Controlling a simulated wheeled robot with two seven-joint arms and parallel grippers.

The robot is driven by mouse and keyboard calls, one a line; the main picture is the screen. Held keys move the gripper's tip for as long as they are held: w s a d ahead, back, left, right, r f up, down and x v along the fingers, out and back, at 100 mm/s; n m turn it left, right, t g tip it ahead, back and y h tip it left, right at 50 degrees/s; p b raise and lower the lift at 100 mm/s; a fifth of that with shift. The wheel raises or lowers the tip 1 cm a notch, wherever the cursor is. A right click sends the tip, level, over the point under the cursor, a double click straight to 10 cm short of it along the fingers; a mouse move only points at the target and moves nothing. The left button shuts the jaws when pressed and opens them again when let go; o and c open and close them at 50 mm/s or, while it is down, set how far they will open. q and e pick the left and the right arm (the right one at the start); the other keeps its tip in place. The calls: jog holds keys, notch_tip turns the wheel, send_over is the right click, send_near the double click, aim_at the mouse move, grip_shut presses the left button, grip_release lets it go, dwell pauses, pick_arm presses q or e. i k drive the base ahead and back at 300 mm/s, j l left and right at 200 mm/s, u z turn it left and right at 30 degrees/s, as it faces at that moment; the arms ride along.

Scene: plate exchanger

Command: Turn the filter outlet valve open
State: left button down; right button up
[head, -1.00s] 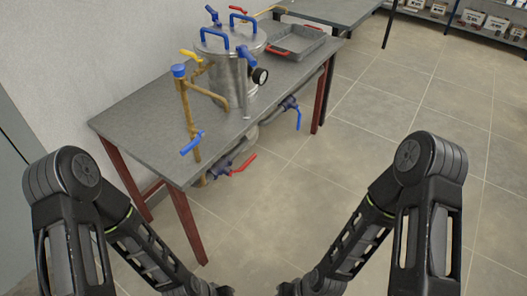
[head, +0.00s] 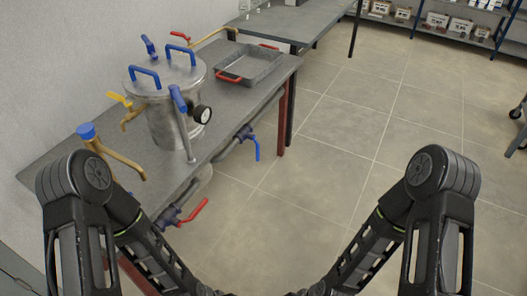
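A steel filter vessel (head: 172,114) with blue handles stands on the grey table at the left in the head view. I cannot tell which valve is the filter outlet. Both my arms reach down at the bottom; the gripper fingers are cut off by the lower edge, away from the valves.
The grey table (head: 222,121) has dark red legs. A grey tray (head: 250,66) with red handles lies at its far end. A second table stands behind. Shelves with boxes (head: 447,20) line the back right. The tiled floor at centre and right is open.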

aim_at(255, 138)
jog(key=u, duration=0.35)
jog(key=l+u, duration=0.15)
jog(key=u, duration=0.25)
jog(key=l+u, duration=0.1)
jog(key=u, duration=0.25)
jog(key=l+u, duration=0.3)
jog(key=l, duration=0.2)
jog(key=l+u, duration=0.3)
jog(key=l, duration=0.15)
jog(key=k+l+u, duration=0.3)
jog(key=l, duration=0.55)
jog(key=k+l, duration=0.1)
jog(key=l, duration=0.25)
jog(key=i, duration=0.5)
